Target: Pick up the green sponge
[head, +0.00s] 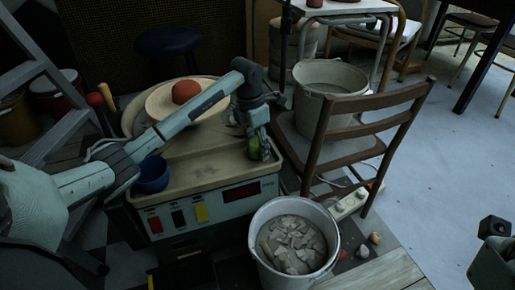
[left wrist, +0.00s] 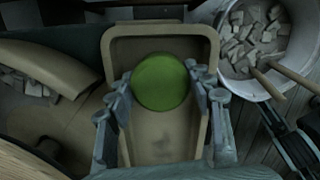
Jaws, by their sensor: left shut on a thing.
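The green sponge (left wrist: 162,82) is round and sits between the two fingers of my left gripper (left wrist: 165,95) in the left wrist view. In the head view the sponge (head: 253,148) is partly hidden by my left gripper (head: 258,146), which points down at the right end of the beige tray (head: 190,172). My left gripper is shut on the sponge. I cannot tell whether the sponge touches the tray floor. Part of my right arm shows at the right edge of the head view, but its gripper fingers are not visible.
A potter's wheel disc with a red ball (head: 186,91) lies behind my left arm. A bucket of plaster shards (head: 293,243) is in front, and a wooden chair (head: 366,125) with a white bucket (head: 328,92) is right. Open floor lies at far right.

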